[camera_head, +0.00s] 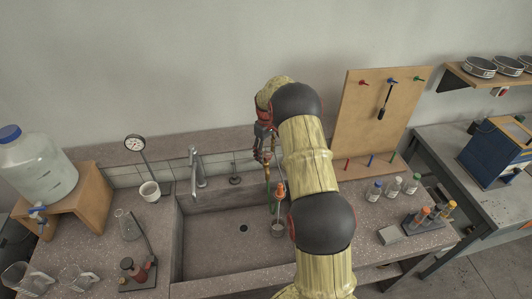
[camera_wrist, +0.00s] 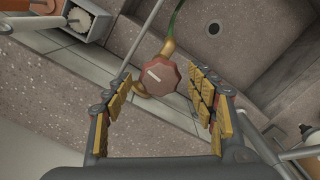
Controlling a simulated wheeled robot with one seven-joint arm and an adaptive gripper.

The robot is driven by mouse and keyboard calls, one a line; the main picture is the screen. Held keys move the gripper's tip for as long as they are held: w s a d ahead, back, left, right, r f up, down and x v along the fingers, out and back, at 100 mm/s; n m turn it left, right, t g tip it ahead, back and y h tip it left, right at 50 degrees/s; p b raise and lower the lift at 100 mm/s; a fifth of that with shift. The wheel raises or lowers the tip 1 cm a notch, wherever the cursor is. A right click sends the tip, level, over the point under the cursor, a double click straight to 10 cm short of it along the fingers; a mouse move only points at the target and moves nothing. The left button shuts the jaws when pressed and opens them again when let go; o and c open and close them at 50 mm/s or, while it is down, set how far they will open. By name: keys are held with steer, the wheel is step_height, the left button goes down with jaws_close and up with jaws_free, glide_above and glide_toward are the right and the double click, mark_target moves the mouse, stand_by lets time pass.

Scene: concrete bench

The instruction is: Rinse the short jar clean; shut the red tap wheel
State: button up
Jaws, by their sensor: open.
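The red tap wheel (camera_wrist: 161,77) shows in the wrist view as an eight-sided knob with a white line across its face. It sits on a brass tap body (camera_wrist: 168,48) with a green hose. My gripper (camera_wrist: 160,82) is open, with one yellow-padded finger on each side of the wheel. Gaps show between the fingers and the wheel. In the head view my gripper (camera_head: 264,140) is over the sink's back edge. A small round vessel (camera_head: 278,230) stands in the sink beside my arm. I cannot tell if it is the short jar.
A grey spout (camera_head: 197,170) stands left of my gripper. The sink (camera_head: 215,247) is clear on its left side. A pegboard (camera_head: 355,120) and capped bottles (camera_head: 393,187) are to the right.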

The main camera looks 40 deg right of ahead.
step_height(320, 180, up, 12)
stand_by(0.5)
stand_by(0.8)
steer(key=n+p, duration=0.5)
steer(key=n, duration=0.8)
glide_above(266, 154)
steer(key=f, duration=0.4)
steer(key=shift+s+a, duration=0.2)
steer(key=shift+s, duration=0.15)
steer(key=n, duration=0.5)
steer(key=shift+w+d+f, duration=0.2)
steer(key=shift+w, duration=0.1)
steer(key=shift+f, duration=3.85)
steer(key=shift+c, duration=0.9)
